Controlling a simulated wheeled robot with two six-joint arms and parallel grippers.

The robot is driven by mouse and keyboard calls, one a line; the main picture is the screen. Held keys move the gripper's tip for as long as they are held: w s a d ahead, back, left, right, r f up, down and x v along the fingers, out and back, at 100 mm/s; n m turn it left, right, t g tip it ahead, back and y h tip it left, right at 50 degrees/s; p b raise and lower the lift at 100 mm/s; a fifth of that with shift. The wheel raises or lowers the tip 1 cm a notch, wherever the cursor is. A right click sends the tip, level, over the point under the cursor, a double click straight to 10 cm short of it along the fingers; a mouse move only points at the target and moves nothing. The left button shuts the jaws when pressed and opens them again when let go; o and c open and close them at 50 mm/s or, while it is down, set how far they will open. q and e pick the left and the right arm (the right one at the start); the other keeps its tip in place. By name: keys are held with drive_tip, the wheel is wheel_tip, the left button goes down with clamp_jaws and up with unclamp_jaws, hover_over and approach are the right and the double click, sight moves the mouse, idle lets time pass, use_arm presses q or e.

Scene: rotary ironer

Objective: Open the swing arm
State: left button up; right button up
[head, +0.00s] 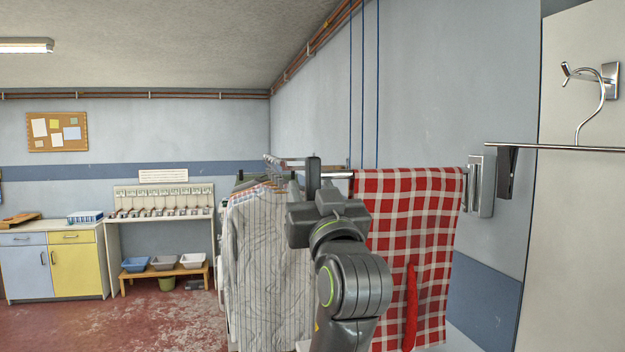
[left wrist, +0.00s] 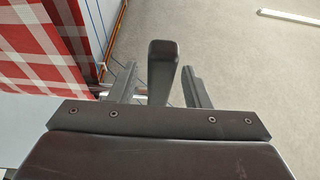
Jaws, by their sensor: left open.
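The swing arm is a chrome bar (head: 341,175) reaching from a wall bracket (head: 481,186) on the right, with a red-and-white checked cloth hanging over it. A dark upright grip (head: 313,174) stands at its left end. My left gripper (head: 328,205) is just in front of and below this grip in the head view, and its fingers are mostly hidden behind its own body. In the left wrist view my left gripper (left wrist: 160,85) is open, with the dark grip (left wrist: 163,66) between its two fingers and gaps visible on both sides. My right gripper is not in view.
The checked cloth (head: 410,225) hangs right beside my left arm, with a red strip (head: 411,305) in front. Striped shirts (head: 265,260) hang on a rail to the left. A hanger on a rod (head: 560,147) is at the far right. Open floor (head: 165,325) lies left.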

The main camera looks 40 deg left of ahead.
use_arm(q)
drive_tip(key=shift+w+a+r, duration=0.15)
drive_tip(key=shift+a, duration=0.05)
drive_tip(key=shift+c, duration=0.3)
clamp_jaws()
